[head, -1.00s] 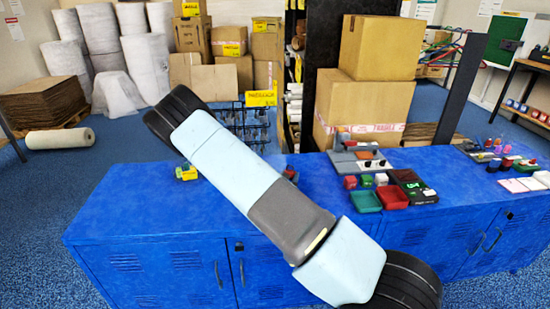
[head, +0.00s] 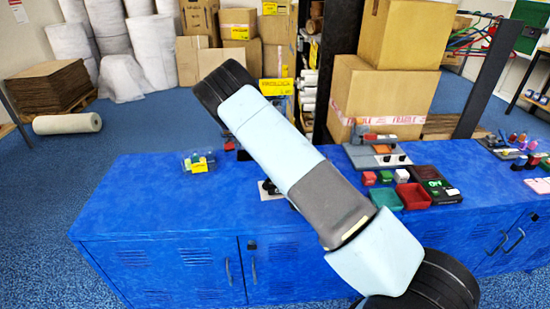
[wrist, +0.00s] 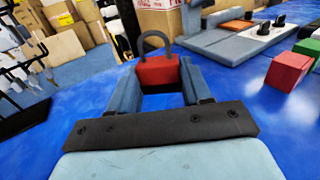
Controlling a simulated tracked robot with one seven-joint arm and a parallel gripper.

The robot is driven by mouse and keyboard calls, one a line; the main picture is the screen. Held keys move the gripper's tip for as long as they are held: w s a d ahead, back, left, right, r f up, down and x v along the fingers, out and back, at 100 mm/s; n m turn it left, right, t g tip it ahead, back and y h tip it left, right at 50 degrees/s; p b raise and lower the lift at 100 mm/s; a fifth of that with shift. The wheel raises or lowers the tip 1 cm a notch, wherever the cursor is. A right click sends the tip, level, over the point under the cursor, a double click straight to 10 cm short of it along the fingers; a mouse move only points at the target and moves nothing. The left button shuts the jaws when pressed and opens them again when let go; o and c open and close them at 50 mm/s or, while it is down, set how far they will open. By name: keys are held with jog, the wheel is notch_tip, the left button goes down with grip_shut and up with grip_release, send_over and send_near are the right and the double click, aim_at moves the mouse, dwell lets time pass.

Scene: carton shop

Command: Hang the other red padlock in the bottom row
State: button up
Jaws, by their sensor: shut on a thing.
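A red padlock (wrist: 157,71) with a dark grey shackle is held between the blue-grey fingers of my gripper (wrist: 155,80) in the wrist view. Its shackle points up and away from the gripper, and the padlock is clear of the blue top. A black wire rack with prongs (wrist: 22,72) stands at the left of the wrist view, apart from the padlock. In the head view my arm hides the gripper and most of the rack. I cannot make out the rack's rows or another hung red padlock.
The blue cabinet (head: 150,215) has a clear bin with yellow pieces (head: 199,162) at its left. To the right are a grey fixture (head: 378,155), a red tray (head: 413,196), a green tray (head: 384,199) and small blocks. Cartons (head: 385,95) stand behind. The front left top is bare.

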jog(key=shift+d+f+g, duration=0.2)
jog(key=shift+g, duration=0.1)
jog(key=shift+s, duration=0.1)
jog(key=shift+c, duration=0.6)
jog(key=shift+a+r, duration=0.1)
jog(key=shift+r, duration=0.05)
jog(key=shift+r+g+y, duration=0.2)
jog(key=shift+g+y, duration=0.1)
